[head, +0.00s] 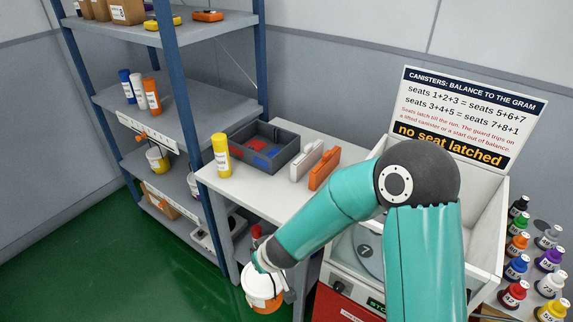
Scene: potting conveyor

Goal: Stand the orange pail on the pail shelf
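The orange pail (262,302), white with an orange band, is in the lower middle of the head view, slightly tilted and clear of the shelves. My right gripper (268,268) is at its upper part and appears shut on it; the fingers are small and partly hidden. The rack's lower shelf (174,182) holds a yellow-banded pail (157,160) on the left. Another white container (193,186) stands farther right on it, partly hidden by the table. My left gripper is out of view.
A white table (225,187) carries a yellow canister (221,155), a grey bin (265,147) and white and orange blocks. A blue rack post (185,80) rises beside the shelves. A white-walled machine (490,215) and several bottles stand right. Green floor (100,260) is clear.

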